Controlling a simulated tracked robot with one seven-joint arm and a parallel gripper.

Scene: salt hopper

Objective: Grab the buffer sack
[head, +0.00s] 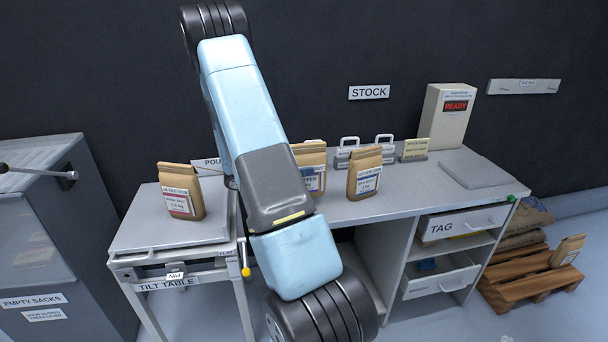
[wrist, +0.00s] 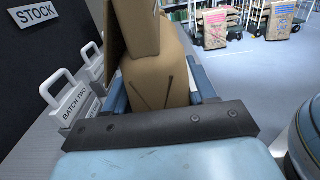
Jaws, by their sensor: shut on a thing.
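The buffer sack (head: 314,181) is a brown paper sack with a blue-banded label. It stands upright on the bench, partly behind my arm in the head view. My gripper (wrist: 160,92) shows in the wrist view, its blue-grey fingers shut on either side of a brown sack (wrist: 155,62). By its place beside the batch signs, this is the buffer sack. The gripper is hidden behind my arm in the head view. The held sack's label and base are hidden in the wrist view.
Another blue-labelled sack (head: 365,174) stands close to the right. A pink-labelled sack (head: 181,192) stands on the tilt table (head: 125,240). Batch signs (wrist: 70,98) stand near the wall. A grey box reading READY (head: 445,117) is at the back right.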

